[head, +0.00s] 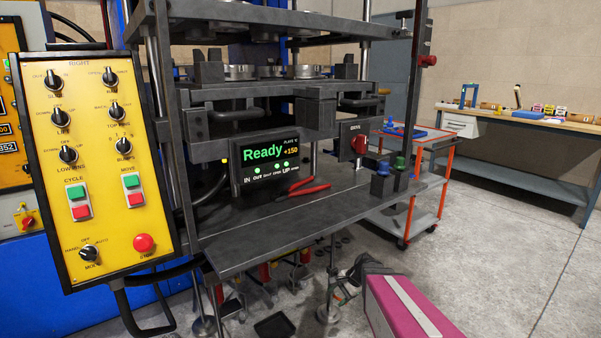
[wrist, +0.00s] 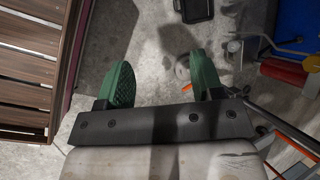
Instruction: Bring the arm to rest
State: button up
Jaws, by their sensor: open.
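My gripper (wrist: 162,82) is open and empty in the wrist view, its two green fingertips spread wide over the concrete floor. In the head view, my arm reaches in from the lower right, and its end is low in front of the press table (head: 310,222), below the tabletop's front edge. The fingers are too small there to make out clearly. Nothing is between the fingertips.
A yellow control panel (head: 97,170) stands at the left beside the press. Red-handled pliers (head: 308,190) lie on the press table, below a display (head: 270,160) reading Ready. A black tray (wrist: 193,10) lies on the floor. Slatted wood (wrist: 25,70) is close left of my gripper.

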jog(key=s+d+r+n+h, duration=0.4)
jog(key=s+r+n+h, duration=0.2)
jog(key=n, duration=0.4)
jog(key=shift+s+d+r+g+h, duration=0.3)
jog(key=shift+s+d+r, duration=0.1)
jog(key=shift+s+r, duration=0.5)
jog(key=shift+f, duration=0.15)
